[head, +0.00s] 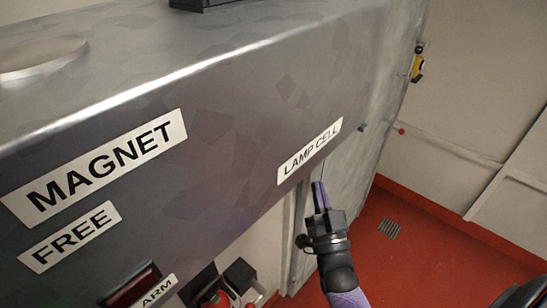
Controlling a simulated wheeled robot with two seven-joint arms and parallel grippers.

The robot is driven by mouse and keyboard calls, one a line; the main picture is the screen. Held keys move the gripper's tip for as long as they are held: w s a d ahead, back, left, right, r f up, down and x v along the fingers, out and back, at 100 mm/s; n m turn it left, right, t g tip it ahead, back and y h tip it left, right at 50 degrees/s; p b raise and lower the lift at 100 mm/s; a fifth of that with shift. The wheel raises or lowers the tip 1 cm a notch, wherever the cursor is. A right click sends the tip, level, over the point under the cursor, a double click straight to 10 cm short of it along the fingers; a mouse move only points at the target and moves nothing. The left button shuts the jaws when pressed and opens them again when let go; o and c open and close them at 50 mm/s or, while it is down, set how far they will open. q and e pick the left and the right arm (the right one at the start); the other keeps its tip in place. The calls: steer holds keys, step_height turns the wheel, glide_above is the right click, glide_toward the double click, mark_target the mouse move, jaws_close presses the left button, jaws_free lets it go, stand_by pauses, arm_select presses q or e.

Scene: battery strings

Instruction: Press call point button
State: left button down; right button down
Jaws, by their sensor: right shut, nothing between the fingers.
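My right gripper (318,186) reaches up from the bottom, right of centre, with its thin purple fingers together and nothing between them. It is just below the LAMP CELL label, in front of the grey metal cabinet; I cannot tell whether it touches the cabinet. A small yellow and dark device (417,69) is on the wall at the upper right, well away from the gripper. A small red round part (401,131) shows below it. I cannot tell whether either is the call point button. My left gripper is not in view.
The grey cabinet (240,120) fills the left and middle, with MAGNET (100,165), FREE (70,236) and LAMP CELL (310,151) labels. Boxes with red parts (218,296) sit below its edge. The red floor (420,270) at right looks clear around a small drain grate (389,229).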

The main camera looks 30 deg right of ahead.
steer(key=w+a+b, duration=0.3)
steer(key=w, duration=0.5)
steer(key=shift+a+b, duration=0.15)
steer(key=shift+b, duration=0.15)
stand_by(1.1)
steer(key=shift+w, duration=0.15)
stand_by(0.4)
steer(key=shift+w+a, duration=0.2)
steer(key=shift+w, duration=0.05)
stand_by(0.3)
